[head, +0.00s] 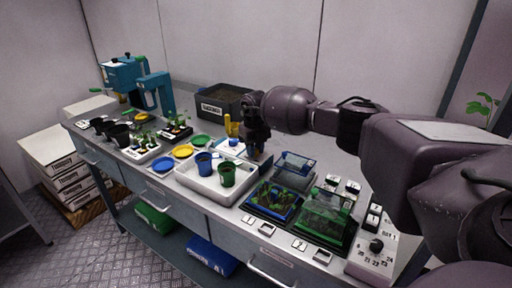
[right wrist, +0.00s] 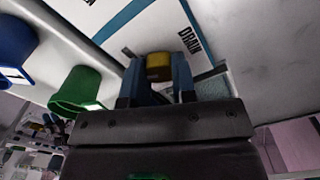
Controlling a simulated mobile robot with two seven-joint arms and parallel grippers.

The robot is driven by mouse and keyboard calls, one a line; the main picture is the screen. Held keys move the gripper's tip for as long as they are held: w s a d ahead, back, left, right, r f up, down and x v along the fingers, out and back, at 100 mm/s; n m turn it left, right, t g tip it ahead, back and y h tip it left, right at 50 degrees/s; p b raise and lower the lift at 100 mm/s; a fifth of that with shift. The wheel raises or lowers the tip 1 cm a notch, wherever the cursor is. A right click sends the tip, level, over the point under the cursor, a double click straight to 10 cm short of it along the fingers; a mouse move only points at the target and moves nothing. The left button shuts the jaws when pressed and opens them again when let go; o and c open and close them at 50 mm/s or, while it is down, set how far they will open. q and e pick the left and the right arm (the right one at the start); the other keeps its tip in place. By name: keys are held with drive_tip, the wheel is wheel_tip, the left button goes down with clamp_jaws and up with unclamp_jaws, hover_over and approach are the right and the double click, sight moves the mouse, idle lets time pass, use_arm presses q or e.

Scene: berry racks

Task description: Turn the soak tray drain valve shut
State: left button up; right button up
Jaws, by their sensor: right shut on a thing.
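The white soak tray (head: 208,188) stands on the bench with a blue pot (head: 203,163) and a green pot (head: 227,175) in it. My right gripper (head: 256,156) is at the tray's back right corner, pointing down. In the right wrist view its two blue fingers (right wrist: 158,75) are shut on a yellow valve handle (right wrist: 158,66), next to a plate lettered as the drain (right wrist: 189,38). The fingers hide the handle's sides and the valve body, so I cannot tell how far it is turned. My left gripper is not in view.
Clear-lidded seedling trays (head: 325,215) stand close on the right. A black box (head: 222,100) and an upright yellow object (head: 228,124) are behind the soak tray. Yellow, blue and green saucers (head: 183,151) lie to its left. A control panel (head: 374,258) is at the right end.

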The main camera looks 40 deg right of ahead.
drive_tip(key=shift+r+m+p, duration=0.15)
drive_tip(key=shift+m+p, duration=0.15)
drive_tip(key=shift+m, duration=0.5)
drive_tip(key=shift+m+p, duration=0.3)
drive_tip(key=shift+m, duration=0.9)
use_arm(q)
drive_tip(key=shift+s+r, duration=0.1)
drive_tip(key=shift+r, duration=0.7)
use_arm(e)
drive_tip(key=o, duration=0.9)
